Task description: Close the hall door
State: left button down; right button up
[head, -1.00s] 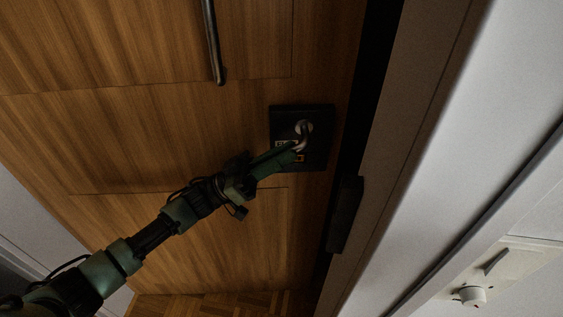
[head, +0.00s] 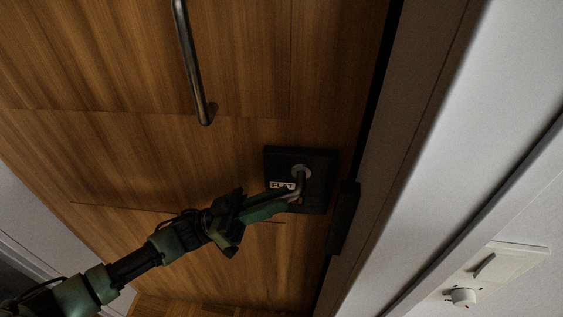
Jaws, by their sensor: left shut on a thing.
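The hall door (head: 120,150) is a wooden panel filling the left and middle of the head view. Only a narrow dark gap shows between its right edge and the frame (head: 408,150). A black lock plate (head: 320,170) with a small label sits near that edge, with a metal lever handle (head: 301,180) on it. My left gripper (head: 287,198) is shut on the lever handle; its fingers partly hide the lever's end. My right gripper is not in view.
A long metal pull bar (head: 192,65) stands out from the door above the lock plate. A dark block (head: 343,217) sits on the frame beside the door edge. A white wall plate with a round knob (head: 463,297) is at lower right. Wooden floor (head: 180,306) shows at the bottom.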

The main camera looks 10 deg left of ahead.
pick_arm(q)
jog(key=s+m+g+p, duration=0.1)
jog(key=s+g, duration=0.2)
jog(key=s, duration=0.5)
jog(key=shift+s+a+f, duration=0.2)
jog(key=shift+a+f, duration=0.1)
jog(key=shift+a, duration=0.05)
jog(key=c, duration=1.4)
grip_release()
jog(key=shift+s+a, duration=0.1)
jog(key=shift+s, duration=0.05)
jog(key=shift+s+a+r, duration=0.15)
jog(key=shift+s+r, duration=0.05)
jog(key=shift+r, duration=0.1)
